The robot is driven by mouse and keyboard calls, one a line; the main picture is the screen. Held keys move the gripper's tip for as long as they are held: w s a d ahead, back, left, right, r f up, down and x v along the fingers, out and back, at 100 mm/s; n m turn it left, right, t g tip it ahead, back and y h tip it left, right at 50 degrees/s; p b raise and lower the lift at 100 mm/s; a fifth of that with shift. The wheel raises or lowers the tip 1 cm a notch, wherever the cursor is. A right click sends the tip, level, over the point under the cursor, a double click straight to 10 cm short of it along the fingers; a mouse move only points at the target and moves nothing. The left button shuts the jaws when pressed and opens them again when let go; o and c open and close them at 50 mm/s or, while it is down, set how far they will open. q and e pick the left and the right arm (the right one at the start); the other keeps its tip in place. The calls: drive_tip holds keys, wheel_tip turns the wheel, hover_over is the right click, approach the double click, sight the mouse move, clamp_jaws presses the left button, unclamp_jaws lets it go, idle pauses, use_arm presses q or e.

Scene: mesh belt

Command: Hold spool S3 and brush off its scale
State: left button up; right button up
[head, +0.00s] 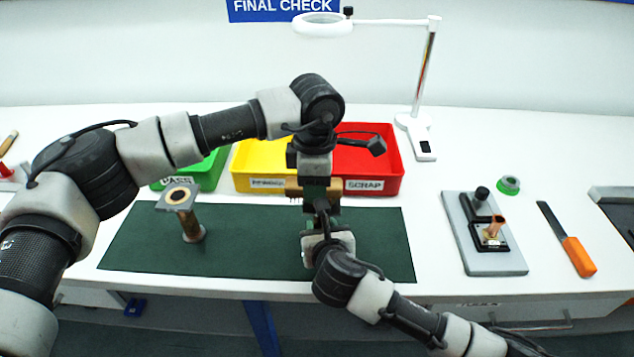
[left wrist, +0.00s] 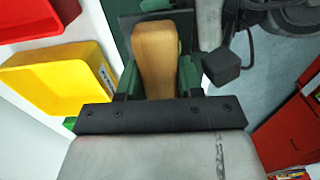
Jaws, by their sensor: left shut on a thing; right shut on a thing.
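The brush's wooden body (left wrist: 155,55) also shows between the green fingers in the left wrist view. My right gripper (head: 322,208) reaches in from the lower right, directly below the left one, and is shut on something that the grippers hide. A copper-coloured spool (head: 190,222) with a square grey top flange and round foot stands upright on the mat, left of both grippers. I cannot read a label on it.
The green mat (head: 245,245) has bare room between the spool and the grippers. Behind stand green PASS (head: 210,177), yellow (head: 240,172) and red SCRAP (head: 395,170) bins. A magnifier stand (head: 425,95), grey fixture (head: 490,262), green ring (head: 508,184) and orange-handled tool (head: 578,256) are right.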

sight(334, 182)
use_arm(q)
drive_tip(key=shift+d, duration=1.7)
drive_tip(key=shift+r, duration=3.55)
use_arm(e)
drive_tip(key=o, duration=1.1)
